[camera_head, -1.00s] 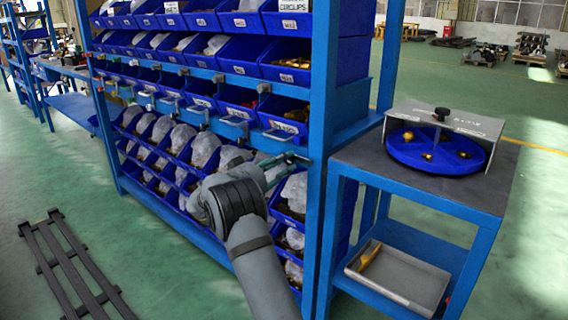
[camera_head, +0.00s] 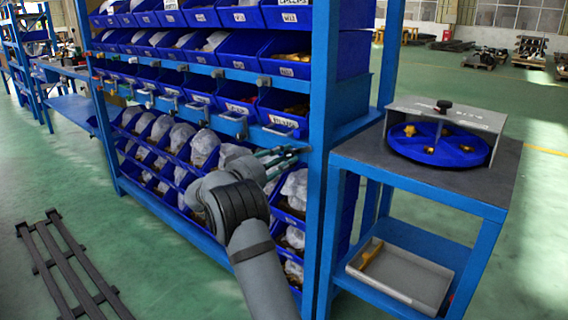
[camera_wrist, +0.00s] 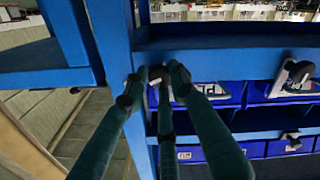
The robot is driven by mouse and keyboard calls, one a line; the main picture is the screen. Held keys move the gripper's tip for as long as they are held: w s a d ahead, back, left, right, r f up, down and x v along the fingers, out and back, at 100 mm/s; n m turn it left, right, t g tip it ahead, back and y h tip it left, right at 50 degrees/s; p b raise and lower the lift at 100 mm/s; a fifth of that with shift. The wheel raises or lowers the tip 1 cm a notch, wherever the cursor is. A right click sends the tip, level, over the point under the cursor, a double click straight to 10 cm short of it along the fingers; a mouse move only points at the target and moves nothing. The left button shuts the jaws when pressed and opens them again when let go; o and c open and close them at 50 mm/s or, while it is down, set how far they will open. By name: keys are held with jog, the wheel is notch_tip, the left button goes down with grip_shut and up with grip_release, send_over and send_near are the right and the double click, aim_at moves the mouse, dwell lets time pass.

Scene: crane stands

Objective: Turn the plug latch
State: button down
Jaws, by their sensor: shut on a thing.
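My gripper (camera_wrist: 157,80) has slim dark-green fingers. In the wrist view their tips close around a small dark and pale piece, apparently the plug latch (camera_wrist: 156,74), at the blue rack upright. The fingertips hide most of this piece, so its turn angle cannot be told. In the head view my gripper (camera_head: 295,152) reaches the rack beside its front right post, below the latch rail; the held piece is too small to make out there.
The blue rack post (camera_head: 322,150) stands close by my gripper. Grey latches (camera_head: 281,131) line the rail, with blue bins (camera_head: 288,194) above and below. A table (camera_head: 425,177) with a blue disc (camera_head: 438,150) stands to the right. A dark slatted frame (camera_head: 70,270) lies on the floor.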

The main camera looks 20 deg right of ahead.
jog(key=n, duration=0.5)
jog(key=shift+w+r+n+b, duration=0.1)
jog(key=shift+r+n+b, duration=0.05)
jog(key=shift+n+b, duration=0.2)
jog(key=n+p, duration=0.1)
jog(key=n, duration=0.4)
jog(key=shift+a+n, duration=0.1)
jog(key=shift+n, duration=0.15)
jog(key=c, duration=1.4)
grip_release()
jog(key=shift+c, duration=0.2)
jog(key=v, duration=1.2)
